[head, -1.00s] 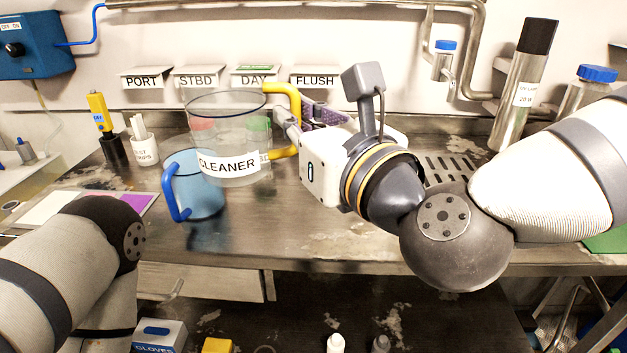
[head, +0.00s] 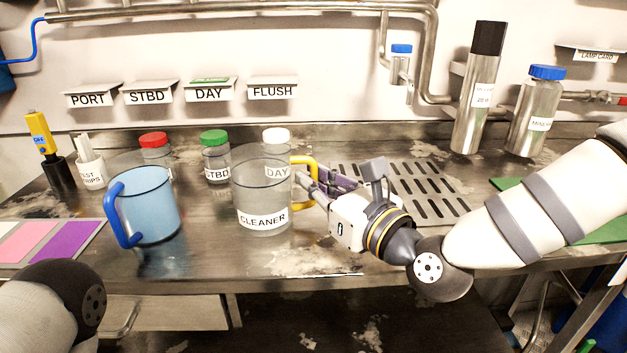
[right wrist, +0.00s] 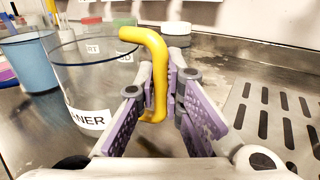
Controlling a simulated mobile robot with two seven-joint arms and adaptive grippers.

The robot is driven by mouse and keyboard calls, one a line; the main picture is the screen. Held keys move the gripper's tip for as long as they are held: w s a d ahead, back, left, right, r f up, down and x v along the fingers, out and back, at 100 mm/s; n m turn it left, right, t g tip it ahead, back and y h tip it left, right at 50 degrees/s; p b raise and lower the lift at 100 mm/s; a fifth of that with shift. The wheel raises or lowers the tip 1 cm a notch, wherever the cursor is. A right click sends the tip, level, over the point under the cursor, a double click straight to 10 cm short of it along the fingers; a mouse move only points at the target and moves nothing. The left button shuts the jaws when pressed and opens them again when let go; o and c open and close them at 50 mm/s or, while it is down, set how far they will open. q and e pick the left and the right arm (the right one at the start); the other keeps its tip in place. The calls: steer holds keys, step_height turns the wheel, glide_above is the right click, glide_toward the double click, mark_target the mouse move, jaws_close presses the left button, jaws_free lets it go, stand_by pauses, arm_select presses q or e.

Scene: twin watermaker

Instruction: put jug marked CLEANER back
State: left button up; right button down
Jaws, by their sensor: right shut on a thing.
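The clear jug marked CLEANER (head: 262,218) is upright at the middle of the steel bench, with its yellow handle (head: 304,160) on the right. My right gripper (head: 312,186) is shut on that handle; the purple pads close around it in the right wrist view (right wrist: 165,92). I cannot tell whether the jug's base touches the bench. The jug partly hides the jar marked DAY (head: 277,150). Of my left arm only a rounded link shows at the lower left of the head view; its gripper is out of view.
A blue jug (head: 148,205) stands close on the left. Jars with red (head: 154,143) and green lids (head: 215,158) stand behind. A slotted drain plate (head: 420,190) lies to the right. A steel flask (head: 478,95) and a blue-lidded bottle (head: 535,115) stand farther right.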

steer(key=shift+f, duration=0.25)
steer(key=c, duration=1.7)
jaws_free()
steer(key=shift+r, duration=0.1)
steer(key=shift+r, duration=0.15)
steer(key=shift+s+d, duration=0.15)
steer(key=shift+s, duration=0.05)
steer(key=v, duration=1.1)
steer(key=shift+s+d+r, duration=0.1)
steer(key=shift+s+d, duration=0.05)
steer(key=shift+s, duration=0.1)
